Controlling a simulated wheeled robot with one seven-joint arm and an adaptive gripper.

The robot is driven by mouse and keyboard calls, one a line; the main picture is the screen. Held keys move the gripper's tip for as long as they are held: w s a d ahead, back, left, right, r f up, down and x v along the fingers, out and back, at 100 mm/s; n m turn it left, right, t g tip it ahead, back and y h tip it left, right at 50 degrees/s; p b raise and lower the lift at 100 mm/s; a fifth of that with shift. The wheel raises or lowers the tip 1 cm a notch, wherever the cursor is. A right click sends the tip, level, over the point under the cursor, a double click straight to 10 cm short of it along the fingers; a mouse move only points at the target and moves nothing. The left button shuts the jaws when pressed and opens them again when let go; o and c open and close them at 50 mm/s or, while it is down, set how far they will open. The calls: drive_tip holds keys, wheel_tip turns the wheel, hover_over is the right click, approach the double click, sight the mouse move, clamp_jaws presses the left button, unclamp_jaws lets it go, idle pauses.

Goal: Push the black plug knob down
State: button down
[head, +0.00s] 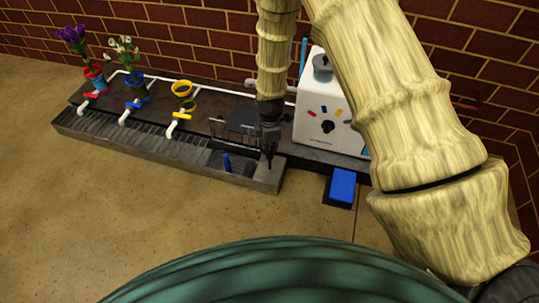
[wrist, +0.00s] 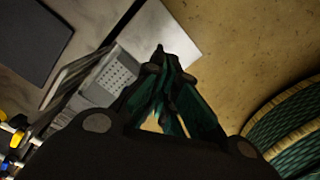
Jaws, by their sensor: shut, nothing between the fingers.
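My gripper (head: 269,150) is shut and empty, pointing down over the right end of the grey sink unit (head: 268,180). In the wrist view its closed fingers (wrist: 161,62) reach over the pale grey ledge (wrist: 180,30) beside the basin. A small dark tip shows at the end of the fingers there. I cannot tell whether it is the black plug knob or the fingertips themselves, nor whether they touch. The sink basin (head: 229,160) is just left of my gripper and holds a blue upright piece (head: 226,163).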

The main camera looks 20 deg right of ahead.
sight(270, 155)
drive_tip(key=shift+f, duration=0.15)
drive_tip(key=shift+f+b, duration=0.55)
drive_tip(key=shift+f, duration=1.85)
wheel_tip(270, 155, up, 9)
drive_tip(key=p, duration=0.8)
drive_tip(key=shift+r, duration=0.15)
